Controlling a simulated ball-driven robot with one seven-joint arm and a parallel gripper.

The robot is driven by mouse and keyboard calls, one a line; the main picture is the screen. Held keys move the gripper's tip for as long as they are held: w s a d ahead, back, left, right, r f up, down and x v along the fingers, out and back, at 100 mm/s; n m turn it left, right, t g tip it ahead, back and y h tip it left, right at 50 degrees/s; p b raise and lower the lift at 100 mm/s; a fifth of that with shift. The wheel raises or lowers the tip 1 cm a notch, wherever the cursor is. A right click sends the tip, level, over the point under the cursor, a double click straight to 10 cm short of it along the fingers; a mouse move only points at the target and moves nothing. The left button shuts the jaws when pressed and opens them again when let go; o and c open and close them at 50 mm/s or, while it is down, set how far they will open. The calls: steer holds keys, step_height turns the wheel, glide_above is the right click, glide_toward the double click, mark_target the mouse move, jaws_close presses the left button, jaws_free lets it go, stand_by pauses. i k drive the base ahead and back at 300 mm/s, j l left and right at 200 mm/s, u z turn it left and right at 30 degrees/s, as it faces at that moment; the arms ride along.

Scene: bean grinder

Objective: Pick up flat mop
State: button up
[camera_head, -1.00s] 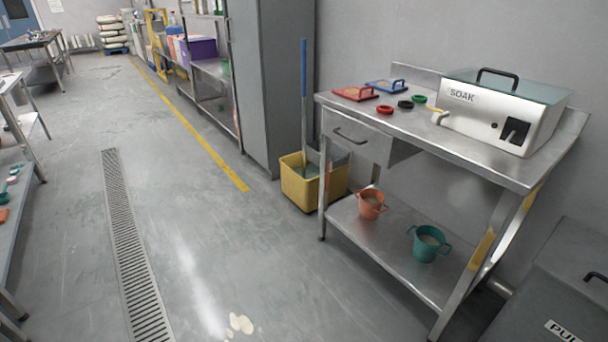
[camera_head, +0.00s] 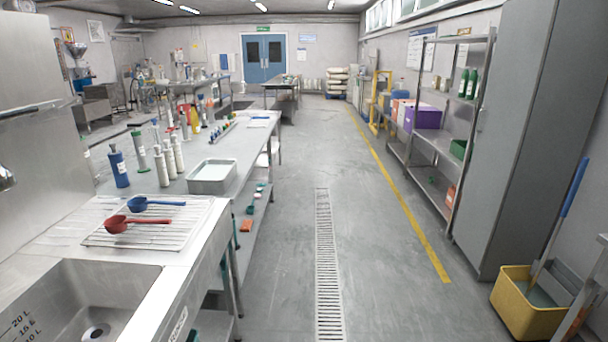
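A long-handled tool with a blue grip (camera_head: 573,188) and a grey lower shaft leans in a yellow bucket (camera_head: 530,319) at the lower right. It looks like the mop, but its head is inside the bucket and I cannot make out whether it is flat. The bucket stands on the floor beside the tall grey cabinet (camera_head: 535,130). A metal table edge at the right covers part of the bucket. My gripper is not in view.
A steel counter with a sink (camera_head: 75,305), a wire rack with red and blue ladles (camera_head: 140,223), bottles and a tray (camera_head: 212,177) runs along the left. The grey floor aisle with a drain grate (camera_head: 325,265) is clear. Metal shelves (camera_head: 435,140) stand on the right.

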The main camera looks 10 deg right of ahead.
mark_target(583, 165)
steer(key=i+j+u, duration=0.1)
steer(key=i, duration=0.4)
steer(key=i+j+u, duration=0.1)
steer(key=i+j, duration=0.2)
steer(key=i, duration=0.2)
steer(key=i+l+z, duration=0.15)
steer(key=i+z, duration=0.6)
steer(key=i, duration=0.2)
steer(key=i+j+z, duration=0.2)
steer(key=i+z, duration=0.2)
steer(key=i, duration=0.1)
